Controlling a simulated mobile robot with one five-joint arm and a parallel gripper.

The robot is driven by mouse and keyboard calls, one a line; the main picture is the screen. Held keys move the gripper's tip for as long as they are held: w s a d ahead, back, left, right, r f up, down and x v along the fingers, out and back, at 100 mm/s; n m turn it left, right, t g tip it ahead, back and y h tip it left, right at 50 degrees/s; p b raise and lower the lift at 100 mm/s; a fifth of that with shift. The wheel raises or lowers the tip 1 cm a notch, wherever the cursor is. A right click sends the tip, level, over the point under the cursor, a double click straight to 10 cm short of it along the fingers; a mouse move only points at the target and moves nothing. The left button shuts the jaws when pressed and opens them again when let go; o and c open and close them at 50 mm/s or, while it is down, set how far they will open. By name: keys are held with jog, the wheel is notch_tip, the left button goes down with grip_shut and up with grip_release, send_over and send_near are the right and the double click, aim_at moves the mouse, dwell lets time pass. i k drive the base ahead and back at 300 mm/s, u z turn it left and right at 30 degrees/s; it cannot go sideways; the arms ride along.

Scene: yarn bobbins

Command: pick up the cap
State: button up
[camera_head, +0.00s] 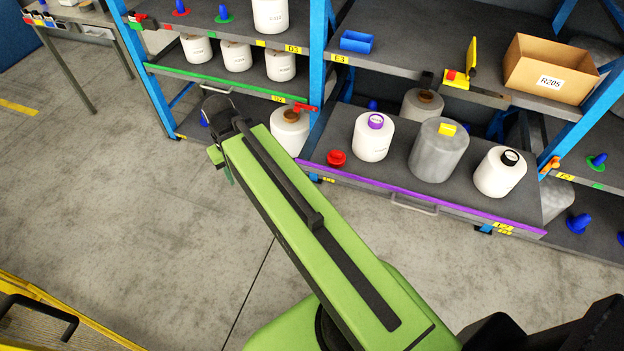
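Several small caps are in view, and I cannot tell which one the task means. A red cap (337,158) lies on the pulled-out shelf with the purple edge (450,204), at its left end. My green arm reaches up from the bottom. My gripper (217,108) is at its far end, left of the purple-edged shelf and apart from its red cap. Its fingers are not clear.
White bobbins (373,137) and a grey wrapped bobbin (438,152) stand right of the near red cap. A blue upright (318,70) divides the racks. A cardboard box (550,68) sits on the upper right shelf. The floor at left is clear; a yellow-edged cart (70,315) is bottom left.

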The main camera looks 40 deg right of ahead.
aim_at(335, 159)
jog(key=z, duration=0.5)
jog(key=k, duration=0.3)
jog(key=u, duration=0.95)
jog(key=i, duration=1.2)
jog(key=z, duration=0.45)
jog(key=k, duration=0.25)
jog(key=z, duration=0.55)
jog(key=i, duration=0.2)
jog(key=u, duration=0.6)
jog(key=k, duration=0.75)
jog(key=z, duration=0.15)
jog(key=i, duration=0.9)
jog(key=u, duration=0.1)
